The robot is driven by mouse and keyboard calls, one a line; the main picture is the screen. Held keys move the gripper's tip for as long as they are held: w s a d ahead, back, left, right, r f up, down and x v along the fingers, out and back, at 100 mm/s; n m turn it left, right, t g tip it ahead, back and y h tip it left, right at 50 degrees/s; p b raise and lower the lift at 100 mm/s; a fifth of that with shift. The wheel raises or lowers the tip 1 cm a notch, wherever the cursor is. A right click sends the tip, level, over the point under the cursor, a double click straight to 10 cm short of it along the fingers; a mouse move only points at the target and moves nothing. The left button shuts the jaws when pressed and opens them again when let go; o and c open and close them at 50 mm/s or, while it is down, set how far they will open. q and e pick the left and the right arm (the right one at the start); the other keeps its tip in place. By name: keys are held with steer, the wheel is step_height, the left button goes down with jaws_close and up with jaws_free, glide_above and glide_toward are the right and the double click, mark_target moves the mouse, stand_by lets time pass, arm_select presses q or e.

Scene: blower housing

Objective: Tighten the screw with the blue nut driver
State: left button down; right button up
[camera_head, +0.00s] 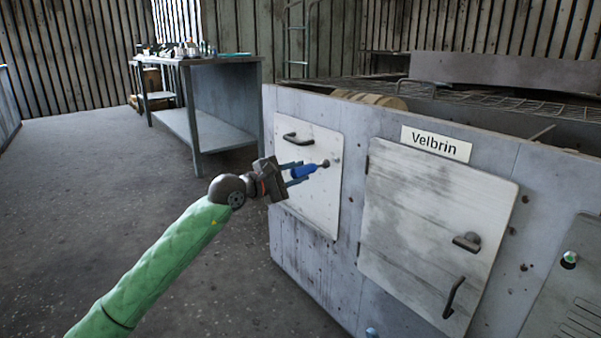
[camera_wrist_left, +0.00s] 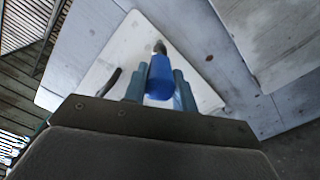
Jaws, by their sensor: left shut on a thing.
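My left gripper (camera_head: 294,175) is shut on the blue nut driver (camera_head: 304,171), holding it roughly level in front of the left panel (camera_head: 318,205) of the housing. The driver's dark tip points at the screw (camera_head: 335,161) near the panel's right edge. In the left wrist view the blue handle (camera_wrist_left: 160,78) sits between the two fingers, and its tip reaches a dark spot on the pale panel. I cannot tell whether the tip is seated on the screw. My right gripper is not in view.
The housing has a door (camera_head: 430,215) with a latch and a handle, under a "Velbrin" label (camera_head: 436,143). The left panel has its own dark handle (camera_head: 297,139). A workbench (camera_head: 215,125) with items on top stands behind at left. The floor (camera_head: 75,190) at left is clear.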

arm_select(q)
steer(key=v, duration=0.9)
steer(key=shift+b, duration=0.3)
